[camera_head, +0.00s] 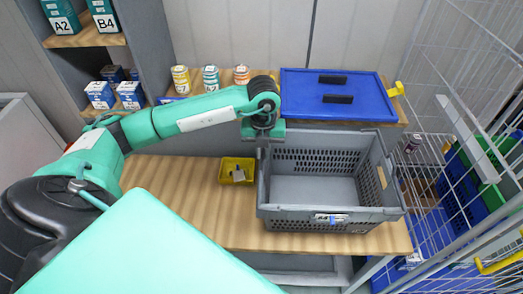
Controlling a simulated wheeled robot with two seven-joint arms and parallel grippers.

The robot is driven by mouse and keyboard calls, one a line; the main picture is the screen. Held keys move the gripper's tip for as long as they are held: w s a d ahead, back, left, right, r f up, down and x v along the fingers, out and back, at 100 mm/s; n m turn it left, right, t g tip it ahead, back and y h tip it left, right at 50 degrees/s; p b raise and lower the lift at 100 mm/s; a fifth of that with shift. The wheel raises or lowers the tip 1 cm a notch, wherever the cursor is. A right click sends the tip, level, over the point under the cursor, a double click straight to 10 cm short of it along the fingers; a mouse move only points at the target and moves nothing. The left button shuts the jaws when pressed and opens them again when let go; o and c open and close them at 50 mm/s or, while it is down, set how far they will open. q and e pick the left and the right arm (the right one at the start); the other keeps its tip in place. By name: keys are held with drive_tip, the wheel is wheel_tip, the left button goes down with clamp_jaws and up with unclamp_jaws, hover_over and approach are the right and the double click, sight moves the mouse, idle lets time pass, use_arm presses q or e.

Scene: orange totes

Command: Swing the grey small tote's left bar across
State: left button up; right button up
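The grey small tote (330,213) stands upright on the wooden bench, empty, with slotted walls and a label on its near side. My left arm reaches across from the left, and its gripper (262,149) points down at the tote's left rim, near the far left corner. The gripper's fingers are small and partly hidden under the wrist, so I cannot tell whether they are open or touching the left bar. The left bar itself is not clearly distinguishable there. My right gripper is not in view.
A small yellow bin (228,177) stands just left of the tote. A blue lidded box (315,107) lies behind it, beside several cans (211,78). A wire cage (450,150) stands close on the right. The bench (180,195) is bare at left.

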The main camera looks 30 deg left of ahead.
use_arm(q)
drive_tip(key=shift+w+d+r, duration=0.2)
drive_tip(key=shift+d+r, duration=0.05)
drive_tip(key=shift+d, duration=0.1)
drive_tip(key=shift+w+d+r, duration=0.2)
drive_tip(key=shift+d, duration=0.15)
drive_tip(key=shift+w+d+r, duration=0.15)
drive_tip(key=shift+d, duration=0.2)
drive_tip(key=shift+w+d, duration=0.1)
drive_tip(key=shift+w+d, duration=0.35)
drive_tip(key=shift+d, duration=0.25)
